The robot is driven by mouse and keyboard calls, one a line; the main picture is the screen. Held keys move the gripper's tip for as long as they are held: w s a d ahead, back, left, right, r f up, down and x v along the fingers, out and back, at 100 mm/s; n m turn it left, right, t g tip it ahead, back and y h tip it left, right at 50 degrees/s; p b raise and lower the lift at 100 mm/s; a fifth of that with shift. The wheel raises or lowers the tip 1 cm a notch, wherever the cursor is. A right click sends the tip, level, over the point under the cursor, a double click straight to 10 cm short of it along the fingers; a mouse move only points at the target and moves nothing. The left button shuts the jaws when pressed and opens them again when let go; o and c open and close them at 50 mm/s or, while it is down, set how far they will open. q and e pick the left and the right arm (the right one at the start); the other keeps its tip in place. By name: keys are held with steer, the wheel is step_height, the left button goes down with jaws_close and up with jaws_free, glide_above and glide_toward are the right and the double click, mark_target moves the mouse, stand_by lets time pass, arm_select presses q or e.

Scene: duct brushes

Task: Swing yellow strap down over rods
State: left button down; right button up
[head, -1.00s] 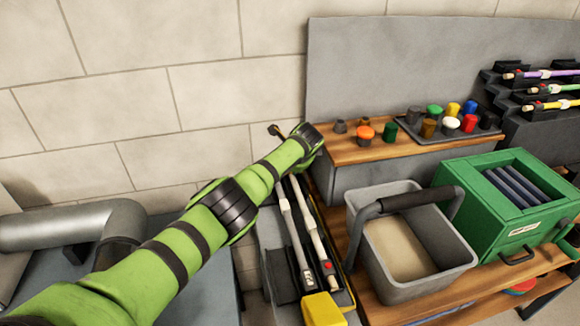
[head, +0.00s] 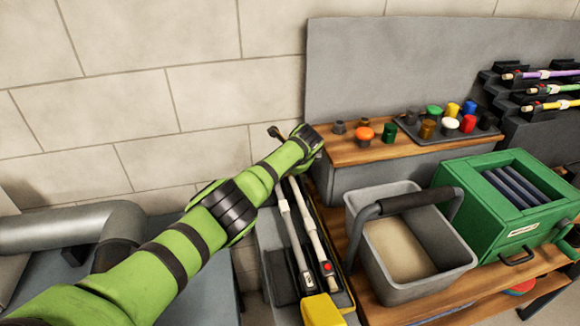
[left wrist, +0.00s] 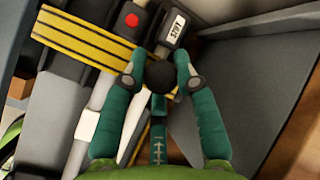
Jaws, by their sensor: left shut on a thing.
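My left gripper (left wrist: 160,78) is shut on a dark round knob (left wrist: 160,76), with one teal finger on each side. The yellow strap (left wrist: 85,38) with black lines lies at the upper left of the left wrist view; how the knob joins it is hard to tell. Below it are a pale rod with a red button (left wrist: 132,19) and a rod with a white label (left wrist: 174,27). In the head view, the two rods (head: 290,230) (head: 312,230) lie side by side in a grey tray (head: 277,270). My left arm hides the gripper's hold there. My right gripper is out of view.
A yellow block (head: 322,311) sits at the tray's near end. Right of it stand a grey bucket (head: 440,262) with a raised handle and a green box (head: 500,250). A grey duct (head: 60,228) lies at left, and a wall (head: 150,80) is close behind.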

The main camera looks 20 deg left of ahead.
arm_select(q)
steer(key=shift+d+f, duration=0.25)
steer(key=shift+d, duration=0.05)
steer(key=c, duration=1.1)
jaws_free()
steer(key=shift+o, duration=0.4)
steer(key=shift+w+a+f, duration=0.1)
steer(key=shift+w+f, duration=0.15)
steer(key=shift+w, duration=0.15)
steer(key=shift+s+a+r, duration=0.1)
steer(key=shift+s+r, duration=0.05)
steer(key=shift+r, duration=0.05)
steer(key=shift+r, duration=0.1)
steer(key=v, duration=1.2)
